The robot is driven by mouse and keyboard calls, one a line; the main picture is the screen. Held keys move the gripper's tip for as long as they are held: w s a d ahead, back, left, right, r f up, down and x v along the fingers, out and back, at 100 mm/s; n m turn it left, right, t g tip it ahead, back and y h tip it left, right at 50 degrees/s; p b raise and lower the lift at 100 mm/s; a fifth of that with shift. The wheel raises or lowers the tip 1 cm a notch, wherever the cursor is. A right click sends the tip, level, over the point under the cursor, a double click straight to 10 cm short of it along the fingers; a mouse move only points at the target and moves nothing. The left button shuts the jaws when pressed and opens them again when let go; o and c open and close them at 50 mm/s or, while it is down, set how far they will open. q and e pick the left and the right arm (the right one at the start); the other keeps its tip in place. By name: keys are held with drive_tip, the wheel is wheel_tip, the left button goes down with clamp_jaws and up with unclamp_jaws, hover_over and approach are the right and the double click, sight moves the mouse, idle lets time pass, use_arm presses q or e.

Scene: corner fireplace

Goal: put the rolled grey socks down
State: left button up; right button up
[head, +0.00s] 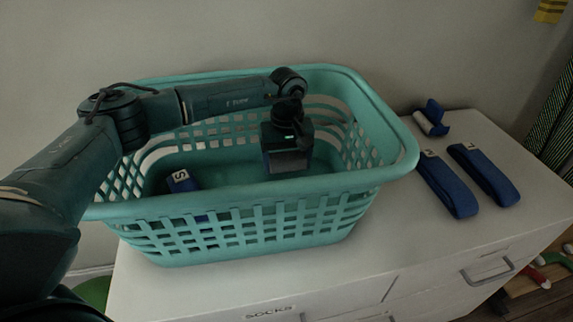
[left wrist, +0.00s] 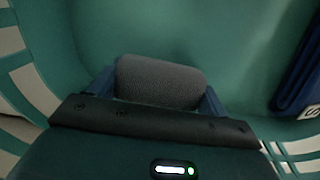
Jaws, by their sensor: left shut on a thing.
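The rolled grey socks (left wrist: 160,82) show in the left wrist view as a dark grey bundle between my two fingers. My left gripper (head: 287,168) reaches down inside the teal laundry basket (head: 250,207), toward its right half, and is shut on the socks. It also shows in the left wrist view (left wrist: 158,92). The socks are mostly hidden by the gripper in the head view, and I cannot tell whether they touch the basket floor. My right gripper is not in view.
A blue labelled item (head: 182,181) lies in the basket's left part. The basket stands on a white dresser (head: 400,262). Two long blue folded items (head: 450,185) (head: 485,174) and a small blue and white bundle (head: 432,118) lie right of it. The dresser's front right is bare.

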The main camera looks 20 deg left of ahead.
sight(287, 153)
use_arm(q)
drive_tip(key=shift+f, duration=0.75)
drive_tip(key=shift+f, duration=0.1)
drive_tip(key=o, duration=1)
drive_tip(key=shift+c, duration=0.2)
wheel_tip(287, 153, up, 12)
drive_tip(key=shift+r, duration=0.2)
